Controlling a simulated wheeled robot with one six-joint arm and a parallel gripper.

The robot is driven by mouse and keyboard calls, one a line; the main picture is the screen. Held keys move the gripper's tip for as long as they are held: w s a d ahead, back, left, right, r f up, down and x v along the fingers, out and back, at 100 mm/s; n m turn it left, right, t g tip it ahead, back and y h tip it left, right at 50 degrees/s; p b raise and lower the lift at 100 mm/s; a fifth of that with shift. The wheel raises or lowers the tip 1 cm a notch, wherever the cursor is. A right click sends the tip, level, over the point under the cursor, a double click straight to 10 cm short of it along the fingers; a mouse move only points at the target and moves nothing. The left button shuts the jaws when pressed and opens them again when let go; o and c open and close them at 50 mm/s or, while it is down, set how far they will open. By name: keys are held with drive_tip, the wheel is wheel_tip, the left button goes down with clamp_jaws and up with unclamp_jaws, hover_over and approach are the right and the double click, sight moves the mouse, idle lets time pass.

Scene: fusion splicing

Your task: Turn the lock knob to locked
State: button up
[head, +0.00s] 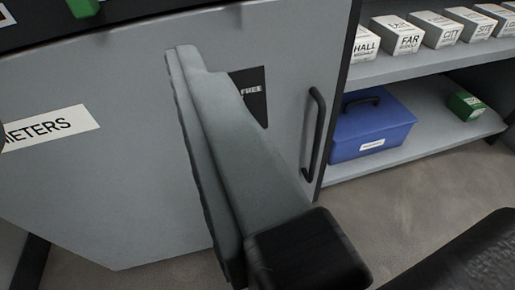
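A dark plate with the white word "FREE" (252,92) is on the grey cabinet door (130,190), partly covered by my gripper (182,58). No lock knob shows; if it is on this plate, it is hidden behind the finger. One grey finger with a ridged inner edge and a black base fills the middle of the view, its tip toward the upper left. I cannot make out a second finger, so the opening between them cannot be judged. Whether the finger touches the door is unclear.
A black bar handle (314,135) stands at the door's right edge. On the right, an open shelf (440,135) holds a blue case (372,130) and a small green box (466,105); several white labelled boxes stand above. A "METERS" label (50,130) is at left.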

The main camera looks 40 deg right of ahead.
drive_tip(key=s+d+f+h, duration=0.1)
drive_tip(key=d+f, duration=0.1)
drive_tip(key=f, duration=0.7)
drive_tip(key=s+d+f+h, duration=0.1)
drive_tip(key=s+d+f, duration=0.1)
drive_tip(key=f, duration=0.6)
drive_tip(key=f+x, duration=0.1)
drive_tip(key=x, duration=1.6)
drive_tip(key=shift+w+d+g, duration=0.15)
drive_tip(key=shift+d+g, duration=0.25)
drive_tip(key=shift+f, duration=0.1)
drive_tip(key=c, duration=1)
